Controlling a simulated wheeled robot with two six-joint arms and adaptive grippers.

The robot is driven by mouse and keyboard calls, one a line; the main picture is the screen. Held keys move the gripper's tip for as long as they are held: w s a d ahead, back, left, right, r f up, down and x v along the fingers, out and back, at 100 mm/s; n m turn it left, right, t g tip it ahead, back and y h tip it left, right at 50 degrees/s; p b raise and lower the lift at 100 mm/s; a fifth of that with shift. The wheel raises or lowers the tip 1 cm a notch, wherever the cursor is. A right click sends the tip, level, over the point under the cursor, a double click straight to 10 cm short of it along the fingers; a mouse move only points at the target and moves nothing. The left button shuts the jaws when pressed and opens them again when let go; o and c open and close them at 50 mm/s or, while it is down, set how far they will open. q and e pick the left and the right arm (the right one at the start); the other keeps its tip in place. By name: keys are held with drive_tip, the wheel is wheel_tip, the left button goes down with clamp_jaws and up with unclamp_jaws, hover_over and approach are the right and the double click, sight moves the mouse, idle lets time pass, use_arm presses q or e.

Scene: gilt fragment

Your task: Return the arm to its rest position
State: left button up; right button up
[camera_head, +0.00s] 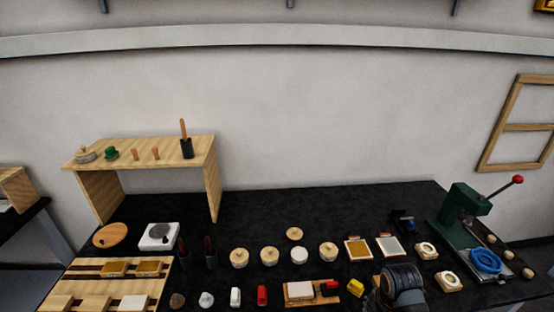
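A dark grey rounded arm part (402,286), which looks like part of my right arm, shows at the bottom edge, right of centre. It is over the front of the black worktop (330,205). No fingertips can be made out on it, so the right gripper itself does not show. My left arm and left gripper are not in the picture.
Close to the arm part are a wooden block with a pale slab (300,290), a yellow piece (355,288) and a round piece on a square base (449,281). A green lever press (462,212) stands right. A wooden shelf (210,170) stands left. The back middle is clear.

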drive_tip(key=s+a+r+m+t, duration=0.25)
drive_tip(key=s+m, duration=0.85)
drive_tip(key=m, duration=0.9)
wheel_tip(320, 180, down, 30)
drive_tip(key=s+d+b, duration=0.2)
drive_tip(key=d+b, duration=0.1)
drive_tip(key=b, duration=0.2)
use_arm(q)
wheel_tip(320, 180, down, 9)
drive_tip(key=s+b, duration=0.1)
drive_tip(key=b, duration=0.2)
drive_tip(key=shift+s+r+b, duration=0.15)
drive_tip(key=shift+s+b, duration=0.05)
drive_tip(key=shift+b, duration=0.1)
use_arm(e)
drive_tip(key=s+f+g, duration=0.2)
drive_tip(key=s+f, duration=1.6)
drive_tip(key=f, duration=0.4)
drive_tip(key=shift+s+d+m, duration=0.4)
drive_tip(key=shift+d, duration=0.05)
